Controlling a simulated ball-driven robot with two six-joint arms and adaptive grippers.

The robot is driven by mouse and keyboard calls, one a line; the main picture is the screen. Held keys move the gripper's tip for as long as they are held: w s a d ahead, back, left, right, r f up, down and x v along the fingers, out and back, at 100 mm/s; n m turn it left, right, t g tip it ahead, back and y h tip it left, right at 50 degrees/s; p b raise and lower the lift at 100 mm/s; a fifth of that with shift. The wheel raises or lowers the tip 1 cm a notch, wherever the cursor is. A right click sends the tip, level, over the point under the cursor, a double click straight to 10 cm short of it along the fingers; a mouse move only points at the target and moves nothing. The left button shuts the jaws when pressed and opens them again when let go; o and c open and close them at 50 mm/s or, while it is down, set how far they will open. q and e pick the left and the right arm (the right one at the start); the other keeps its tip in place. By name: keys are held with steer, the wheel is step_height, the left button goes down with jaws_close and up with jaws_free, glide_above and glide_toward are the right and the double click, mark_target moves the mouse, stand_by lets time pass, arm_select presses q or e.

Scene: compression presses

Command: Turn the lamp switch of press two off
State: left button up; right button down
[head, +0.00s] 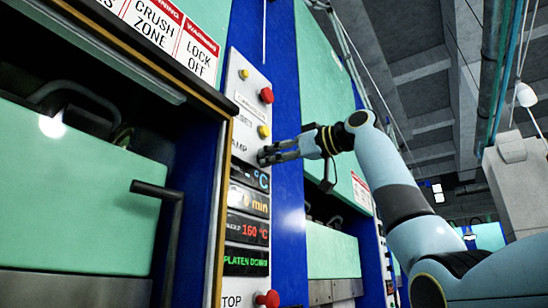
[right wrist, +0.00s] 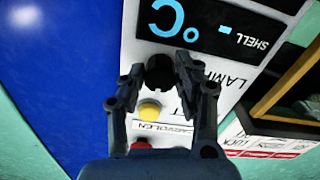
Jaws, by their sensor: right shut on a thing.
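The lamp switch (right wrist: 159,70) is a dark round knob on a white control panel (head: 257,86), beside the partly covered word LAMP. I cannot read which way the knob points. My left gripper is not in view.
A yellow button (head: 264,131) and red button (head: 267,96) sit above the gripper; lit displays (head: 247,229) lie below, with another red button (head: 267,299) at the bottom. A green press door (head: 75,200) with a dark handle (head: 157,190) is at left.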

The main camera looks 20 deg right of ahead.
steer(key=n, duration=0.5)
steer(key=shift+n, duration=0.4)
steer(key=shift+d, duration=0.1)
stand_by(0.3)
steer(key=c, duration=0.9)
jaws_free()
steer(key=shift+c, duration=0.2)
steer(key=v, duration=1.2)
